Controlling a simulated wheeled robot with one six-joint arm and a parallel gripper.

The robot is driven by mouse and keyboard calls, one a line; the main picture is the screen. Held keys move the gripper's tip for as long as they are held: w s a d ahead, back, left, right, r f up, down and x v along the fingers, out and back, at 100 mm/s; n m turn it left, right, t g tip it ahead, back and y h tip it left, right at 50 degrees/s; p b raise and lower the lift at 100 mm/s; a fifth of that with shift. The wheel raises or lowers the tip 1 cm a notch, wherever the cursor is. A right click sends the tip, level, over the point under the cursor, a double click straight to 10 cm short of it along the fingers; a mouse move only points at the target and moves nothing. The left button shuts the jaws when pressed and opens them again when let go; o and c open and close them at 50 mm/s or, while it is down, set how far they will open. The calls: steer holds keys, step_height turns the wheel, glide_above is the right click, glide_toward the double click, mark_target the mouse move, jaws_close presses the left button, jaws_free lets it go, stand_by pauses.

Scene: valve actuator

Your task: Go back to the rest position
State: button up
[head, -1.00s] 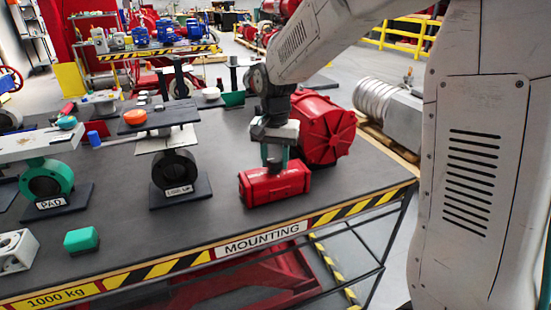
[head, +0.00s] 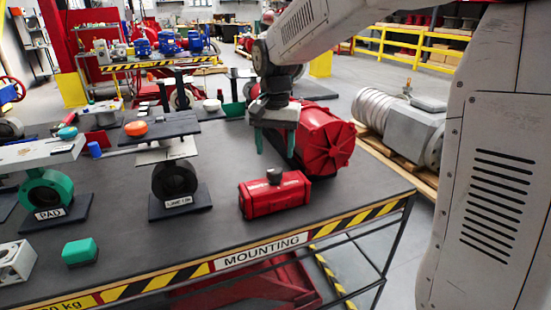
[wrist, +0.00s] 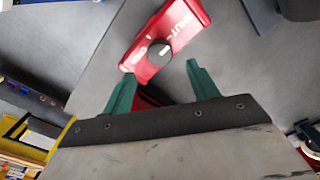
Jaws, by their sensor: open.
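My gripper (head: 273,141) hangs above the table, fingers pointing down, open and empty. Its two green fingers also show in the wrist view (wrist: 158,85), spread apart with nothing between their tips. A small red actuator box (head: 274,196) with a dark round knob on top lies on the table below and in front of my gripper, apart from it. The box also shows in the wrist view (wrist: 172,35), beyond the fingertips.
A large red cylinder (head: 322,140) stands just behind and right of my gripper. Valves on stands, one green (head: 47,188) and one black (head: 175,180), are to the left. The table front edge carries a MOUNTING sign (head: 262,250). The dark tabletop (head: 130,225) has free room.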

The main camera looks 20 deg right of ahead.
steer(key=shift+r, duration=0.35)
steer(key=s+d+n, duration=0.1)
steer(key=s+n, duration=0.2)
steer(key=s, duration=1.2)
steer(key=s+d+n+t, duration=0.1)
steer(key=s+d+n, duration=0.1)
steer(key=s, duration=1.3)
steer(key=shift+r+n, duration=0.2)
steer(key=shift+n, duration=0.7)
